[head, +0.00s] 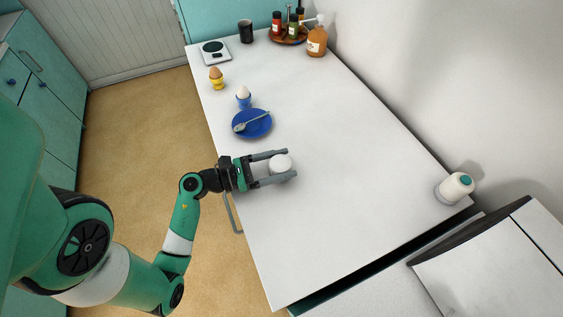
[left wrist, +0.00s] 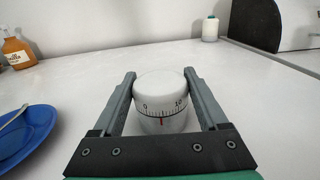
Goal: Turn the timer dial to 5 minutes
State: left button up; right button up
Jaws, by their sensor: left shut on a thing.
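The timer (head: 281,163) is a small white round body on the white counter, near its left edge. In the left wrist view the timer dial (left wrist: 162,88) has black tick marks and numerals around its rim. The left numeral looks like 0 and the right one like 10, with a red mark (left wrist: 163,121) on the body below, between them. My left gripper (head: 280,164) is shut on the timer dial, one grey finger on each side. The timer stands upright. My right gripper is in neither view.
A blue plate (head: 263,130) with a spoon (head: 250,121) lies close behind the timer. Two egg cups with eggs (head: 243,93) (head: 216,74), a scale (head: 214,51), a black mug (head: 246,31) and a bottle tray stand farther back. A white jar (head: 455,188) stands far right. The counter's middle is clear.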

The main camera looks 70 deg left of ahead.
pick_arm(q)
jog(key=o, duration=1.3)
jog(key=shift+s, duration=0.1)
jog(key=s, duration=1.1)
jog(key=shift+s+a, duration=0.15)
jog(key=shift+s, duration=0.1)
